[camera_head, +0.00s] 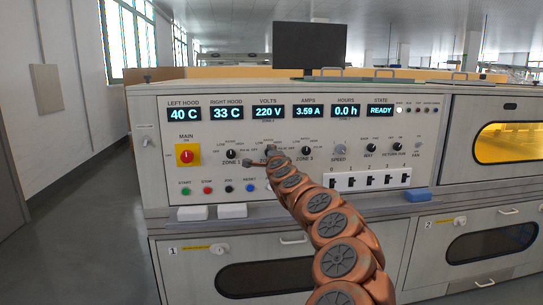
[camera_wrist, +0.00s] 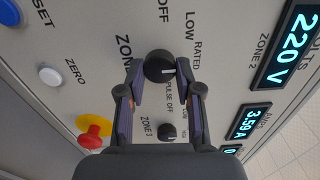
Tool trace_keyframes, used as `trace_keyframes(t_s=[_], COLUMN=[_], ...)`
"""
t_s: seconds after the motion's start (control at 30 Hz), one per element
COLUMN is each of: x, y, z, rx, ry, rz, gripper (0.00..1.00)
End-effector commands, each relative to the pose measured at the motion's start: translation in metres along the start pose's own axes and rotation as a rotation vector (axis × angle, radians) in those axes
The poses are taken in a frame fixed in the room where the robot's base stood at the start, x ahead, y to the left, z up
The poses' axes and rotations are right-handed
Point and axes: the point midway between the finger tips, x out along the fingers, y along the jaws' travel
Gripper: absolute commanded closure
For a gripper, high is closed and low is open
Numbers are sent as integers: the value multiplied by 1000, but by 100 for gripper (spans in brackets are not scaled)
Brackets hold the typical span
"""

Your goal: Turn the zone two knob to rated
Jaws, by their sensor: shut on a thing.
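The zone two knob (camera_wrist: 159,66) is a black round knob in the wrist view, between the two fingers of my gripper (camera_wrist: 160,78). The gripper is shut on it, one finger on each side. In the head view my gripper (camera_head: 271,151) is at the panel and covers most of the zone two knob.
The zone three knob (camera_wrist: 167,132) is close to my fingers in the wrist view. The zone one knob (camera_head: 231,154) is left of my gripper. A red-and-yellow main switch (camera_head: 187,155) is further left. Push buttons (camera_head: 208,189) line the panel below. Displays (camera_head: 268,112) run above.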

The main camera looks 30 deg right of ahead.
Motion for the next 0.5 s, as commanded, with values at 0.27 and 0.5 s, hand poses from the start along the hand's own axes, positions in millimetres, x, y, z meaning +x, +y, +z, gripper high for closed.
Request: trace_keyframes(t_s=[0.27, 0.5], x=[0, 0], y=[0, 0], z=[0, 0], rx=[-1, -1], ry=[0, 0], rz=[0, 0], gripper=[40, 40])
